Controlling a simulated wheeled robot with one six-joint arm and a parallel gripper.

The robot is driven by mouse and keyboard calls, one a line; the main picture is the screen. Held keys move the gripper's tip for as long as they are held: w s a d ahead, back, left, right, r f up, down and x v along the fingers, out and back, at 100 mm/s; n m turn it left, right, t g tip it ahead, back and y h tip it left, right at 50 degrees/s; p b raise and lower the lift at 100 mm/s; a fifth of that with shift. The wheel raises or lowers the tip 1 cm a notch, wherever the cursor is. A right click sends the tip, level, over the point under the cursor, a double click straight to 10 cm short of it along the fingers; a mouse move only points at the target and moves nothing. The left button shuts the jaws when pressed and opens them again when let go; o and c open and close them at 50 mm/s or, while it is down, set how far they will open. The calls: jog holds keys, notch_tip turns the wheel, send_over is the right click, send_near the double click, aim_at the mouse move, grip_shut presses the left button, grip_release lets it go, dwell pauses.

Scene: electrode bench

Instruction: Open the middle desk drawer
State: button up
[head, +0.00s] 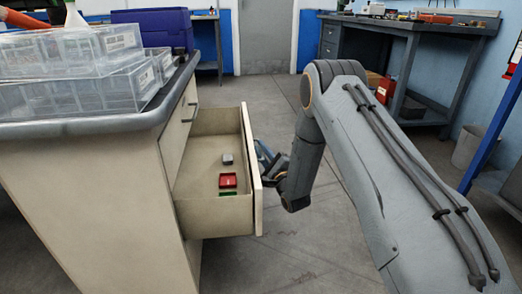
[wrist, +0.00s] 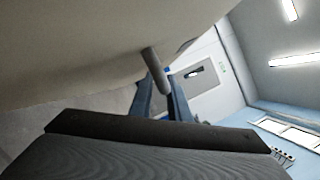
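The beige desk (head: 110,190) stands at the left in the head view. One drawer (head: 215,150) is pulled far out, below a closed drawer (head: 178,130) with a dark handle. The open drawer's front panel (head: 252,170) is seen nearly edge-on and hides its own handle from the head camera. In the wrist view, the drawer face (wrist: 70,50) fills the upper left, and its dark bar handle (wrist: 155,70) lies between the fingers of my gripper (wrist: 162,95). The fingers are close together and appear shut on the handle. My gripper also shows partly in the head view (head: 270,165), just outside the front panel.
A small grey box (head: 228,159), a red box (head: 228,181) and a green item (head: 229,194) lie in the open drawer. Clear plastic cases (head: 75,75) and a blue bin (head: 155,28) stand on the desktop. The floor (head: 270,90) beyond my gripper is clear.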

jog(key=p+v, duration=0.2)
jog(key=v, duration=0.6)
jog(key=shift+p, duration=0.4)
jog(key=shift+w, duration=0.1)
